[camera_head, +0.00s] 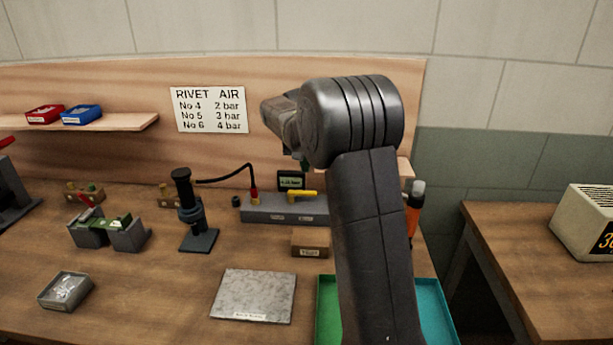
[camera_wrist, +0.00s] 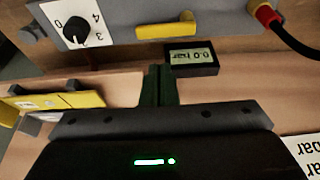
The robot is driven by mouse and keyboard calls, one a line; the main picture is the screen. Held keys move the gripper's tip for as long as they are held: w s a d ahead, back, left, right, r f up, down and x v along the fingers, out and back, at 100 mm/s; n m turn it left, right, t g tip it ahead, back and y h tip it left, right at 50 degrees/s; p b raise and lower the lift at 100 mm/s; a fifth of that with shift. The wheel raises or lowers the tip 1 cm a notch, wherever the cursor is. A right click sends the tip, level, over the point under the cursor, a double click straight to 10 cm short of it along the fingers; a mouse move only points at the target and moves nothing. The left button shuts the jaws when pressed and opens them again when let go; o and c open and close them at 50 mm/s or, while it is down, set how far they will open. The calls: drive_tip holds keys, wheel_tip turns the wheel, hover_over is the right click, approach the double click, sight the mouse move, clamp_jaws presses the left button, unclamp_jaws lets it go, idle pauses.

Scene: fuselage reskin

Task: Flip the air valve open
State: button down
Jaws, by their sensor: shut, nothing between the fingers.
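The air valve's yellow lever (camera_head: 303,193) lies sideways along the top of the grey air block (camera_head: 262,208) at the back of the bench. In the wrist view the lever (camera_wrist: 168,31) runs lengthwise along the block (camera_wrist: 120,15). A small gauge (camera_head: 291,180) stands behind it; in the wrist view its display (camera_wrist: 191,57) reads 0.0 bar. My gripper (camera_wrist: 158,85) shows narrow dark green fingers, closed together and empty, near the gauge and apart from the lever. In the head view only a bit of the gripper (camera_head: 303,163) shows above the gauge; my arm hides the block's right end.
A black dial knob (camera_wrist: 76,29) sits on the block beside the lever. A black hose (camera_head: 228,178) joins the block's left end by a red fitting. A small wooden block (camera_head: 310,243) and a grey stone plate (camera_head: 254,296) lie in front. The wooden backboard (camera_head: 80,90) rises behind.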

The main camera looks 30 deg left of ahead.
sight(307, 193)
drive_tip(key=p+x, duration=0.1)
drive_tip(key=x, duration=0.8)
drive_tip(key=shift+f, duration=0.15)
drive_tip(key=shift+s+d+m+b, duration=0.2)
drive_tip(key=shift+m+b, duration=0.2)
drive_tip(key=shift+m, duration=0.3)
drive_tip(key=shift+s+d+f+m+h+b, duration=0.15)
drive_tip(key=shift+s+m+h+b, duration=0.25)
drive_tip(key=shift+m, duration=0.5)
drive_tip(key=m, duration=0.1)
drive_tip(key=s+m+h+b, duration=0.1)
drive_tip(key=m, duration=0.1)
drive_tip(key=shift+s+d+m, duration=0.15)
drive_tip(key=shift+d+m, duration=0.15)
drive_tip(key=shift+d, duration=0.05)
drive_tip(key=m, duration=0.1)
drive_tip(key=s+m+h, duration=0.1)
drive_tip(key=m, duration=0.1)
drive_tip(key=shift+s+m+h+b, duration=0.25)
drive_tip(key=shift+m+h+b, duration=0.05)
drive_tip(key=m, duration=0.1)
drive_tip(key=s+m, duration=0.1)
drive_tip(key=m, duration=0.1)
drive_tip(key=shift+s+h, duration=0.1)
drive_tip(key=shift+h, duration=0.3)
drive_tip(key=shift+s, duration=0.1)
